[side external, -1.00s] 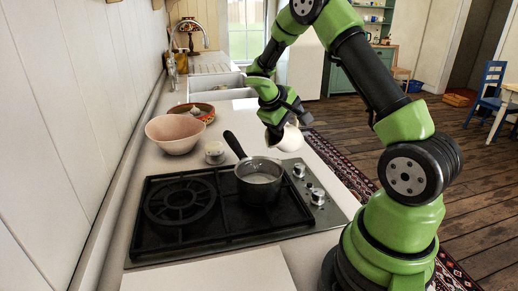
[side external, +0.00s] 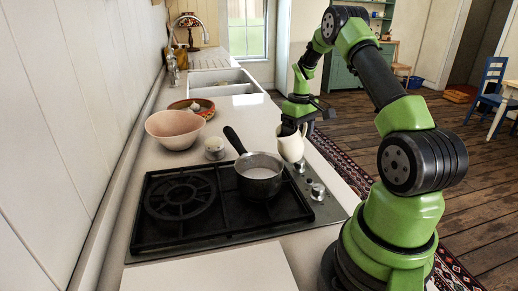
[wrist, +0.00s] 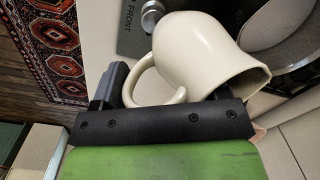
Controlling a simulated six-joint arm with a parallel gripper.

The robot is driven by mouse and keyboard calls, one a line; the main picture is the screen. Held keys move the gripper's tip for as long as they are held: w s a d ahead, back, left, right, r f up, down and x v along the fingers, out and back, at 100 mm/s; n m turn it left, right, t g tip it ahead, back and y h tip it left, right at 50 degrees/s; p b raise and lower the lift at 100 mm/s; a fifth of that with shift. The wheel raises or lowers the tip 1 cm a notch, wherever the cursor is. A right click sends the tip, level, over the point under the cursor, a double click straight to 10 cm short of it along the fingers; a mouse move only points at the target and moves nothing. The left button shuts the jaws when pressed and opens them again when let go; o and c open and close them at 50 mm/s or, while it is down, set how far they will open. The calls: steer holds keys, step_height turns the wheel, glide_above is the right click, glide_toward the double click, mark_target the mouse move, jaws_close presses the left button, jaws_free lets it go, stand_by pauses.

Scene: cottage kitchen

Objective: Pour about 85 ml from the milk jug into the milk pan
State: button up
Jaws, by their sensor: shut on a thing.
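The cream milk jug (side external: 291,147) is upright in the side view, just to the right of and behind the milk pan (side external: 259,187). My gripper (side external: 294,127) is shut on the jug at its handle side. In the wrist view the jug (wrist: 203,55) and its looped handle are in front of my gripper (wrist: 150,98); the exact contact is partly hidden. The dark-handled metal pan sits on the front right of the hob, with a pale surface inside. Part of the pan (wrist: 297,50) also shows in the wrist view. The inside of the jug is hidden.
The black gas hob (side external: 180,233) has knobs (side external: 317,191) on its right. A pink bowl (side external: 174,130), a small pale cup (side external: 214,148) and a terracotta dish (side external: 205,111) stand behind it. The sink (side external: 222,88) is farther back. The near counter is bare.

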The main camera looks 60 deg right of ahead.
mark_target(304, 133)
steer(key=shift+s+d+f+t+y+p, duration=0.1)
steer(key=shift+d+t+y+p, duration=0.05)
steer(key=shift+d+y, duration=0.3)
steer(key=shift+s+d+f+t+y+p, duration=0.15)
steer(key=shift+d+y, duration=0.2)
steer(key=shift+y, duration=0.2)
steer(key=shift+s+d+f+t+y+p, duration=0.1)
steer(key=shift+d+f+t+y+p, duration=0.35)
steer(key=shift+y, duration=0.45)
stand_by(1.1)
